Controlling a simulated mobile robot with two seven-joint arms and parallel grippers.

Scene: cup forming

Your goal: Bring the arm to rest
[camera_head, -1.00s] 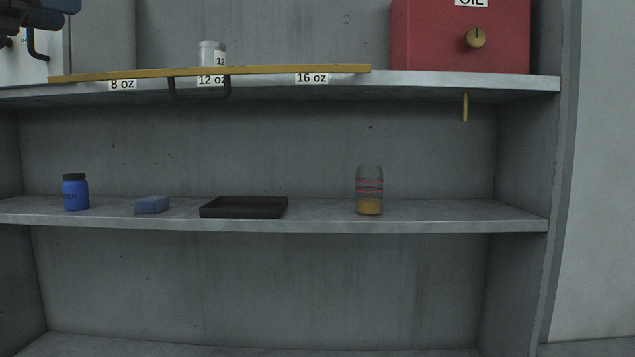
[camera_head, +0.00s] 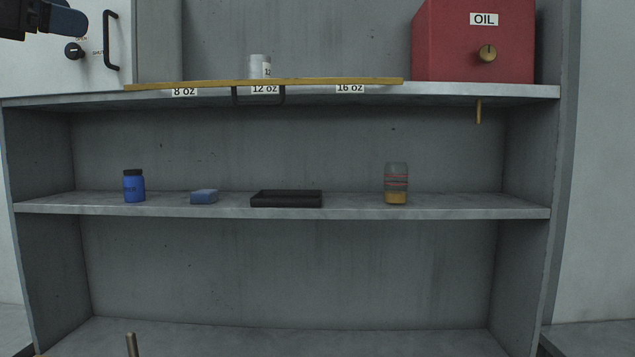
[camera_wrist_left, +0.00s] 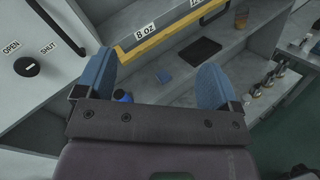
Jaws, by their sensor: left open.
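My left gripper (camera_head: 62,20) shows at the top left of the head view, in front of the white cabinet. In the left wrist view its two blue fingers (camera_wrist_left: 155,82) are wide apart with nothing held between them. The shelf unit lies beyond the fingers, apart from them. My right gripper is not in either view.
A white cabinet (camera_head: 100,60) with knob and handle stands upper left. The top shelf holds a yellow-edged board (camera_head: 215,84), a cup (camera_head: 260,66) and a red OIL box (camera_head: 470,55). Below are a blue bottle (camera_head: 134,188), sponge (camera_head: 204,197), black tray (camera_head: 287,199) and jar (camera_head: 396,185).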

